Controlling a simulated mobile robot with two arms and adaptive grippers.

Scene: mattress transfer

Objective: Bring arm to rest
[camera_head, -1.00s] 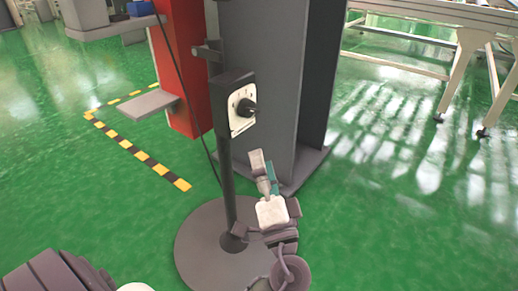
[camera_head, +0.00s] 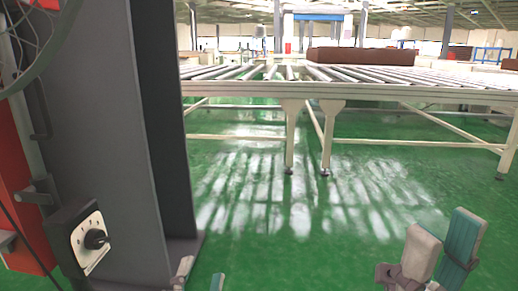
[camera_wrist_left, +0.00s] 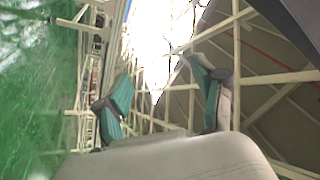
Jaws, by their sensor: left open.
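My left gripper (camera_head: 200,278) shows only as two fingertips at the bottom edge of the head view, apart from each other. In the left wrist view its two teal-padded fingers (camera_wrist_left: 165,98) stand wide apart with nothing between them. My right gripper (camera_head: 441,246) is raised at the lower right of the head view. Its grey finger and teal-padded finger stand apart, with nothing seen between them. Both arms are mostly out of the picture.
Green floor (camera_head: 300,205) lies open between.

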